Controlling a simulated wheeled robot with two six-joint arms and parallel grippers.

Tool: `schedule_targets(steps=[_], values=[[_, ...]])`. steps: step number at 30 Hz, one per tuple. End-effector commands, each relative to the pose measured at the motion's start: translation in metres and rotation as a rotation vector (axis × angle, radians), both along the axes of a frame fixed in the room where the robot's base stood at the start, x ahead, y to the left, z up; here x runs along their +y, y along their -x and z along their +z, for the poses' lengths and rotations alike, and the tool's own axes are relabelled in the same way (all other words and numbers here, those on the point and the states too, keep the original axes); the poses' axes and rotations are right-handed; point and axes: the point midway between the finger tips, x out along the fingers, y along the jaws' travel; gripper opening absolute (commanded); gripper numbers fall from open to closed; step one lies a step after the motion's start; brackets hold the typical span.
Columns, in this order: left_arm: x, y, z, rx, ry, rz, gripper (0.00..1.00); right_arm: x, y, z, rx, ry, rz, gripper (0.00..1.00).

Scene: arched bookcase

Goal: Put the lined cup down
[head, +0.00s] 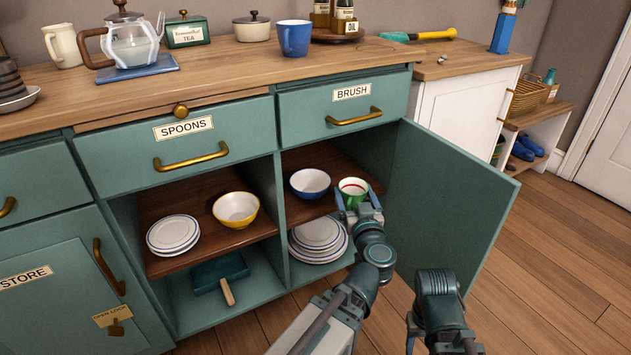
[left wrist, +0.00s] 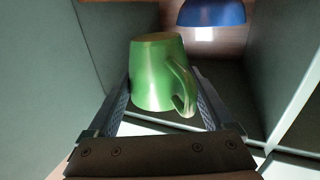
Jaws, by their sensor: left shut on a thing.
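The lined cup (head: 353,186) is green outside with a pale inside and a red band. It is in the right-hand bay of the open cabinet, over the upper shelf (head: 330,158). My left gripper (head: 359,208) is shut on it from the front. In the left wrist view the green cup (left wrist: 153,75) sits between the two fingers (left wrist: 160,105), its handle to the right. Whether its base touches the shelf is hidden. My right arm shows at the bottom of the head view, but its gripper cannot be made out.
A blue-and-white bowl (head: 310,183) stands just left of the cup. Stacked plates (head: 319,238) are on the level below. The open green door (head: 452,205) stands close on the right. A yellow bowl (head: 236,209) and plates (head: 173,234) fill the left bay.

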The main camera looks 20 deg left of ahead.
Motion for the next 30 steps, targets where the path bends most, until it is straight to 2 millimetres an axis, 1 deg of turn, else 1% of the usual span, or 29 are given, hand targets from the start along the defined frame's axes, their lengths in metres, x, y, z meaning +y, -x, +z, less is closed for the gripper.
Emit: schedule_targets(steps=[5, 8, 21, 25, 27, 30], values=[[0.000, -0.001, -0.001, 0.000, 0.000, 0.001, 0.23, 0.000, 0.000, -0.001, 0.000, 0.000, 0.000, 0.53], [0.003, -0.012, -0.002, 0.000, 0.000, 0.002, 0.23, 0.000, 0.000, -0.002, 0.000, 0.000, 0.000, 0.53], [0.043, -0.116, -0.013, 0.000, 0.000, 0.002, 0.23, 0.000, 0.000, -0.013, 0.000, 0.000, 0.000, 0.53], [0.052, -0.137, -0.015, 0.000, 0.000, 0.002, 0.23, 0.000, 0.000, -0.015, 0.000, 0.000, 0.000, 0.53], [0.055, -0.144, -0.015, 0.000, 0.000, 0.001, 0.23, 0.000, 0.000, -0.015, 0.000, 0.000, 0.000, 0.53], [0.057, -0.149, -0.016, 0.000, 0.000, 0.000, 0.23, 0.000, 0.000, -0.015, 0.000, 0.000, 0.000, 0.53]])
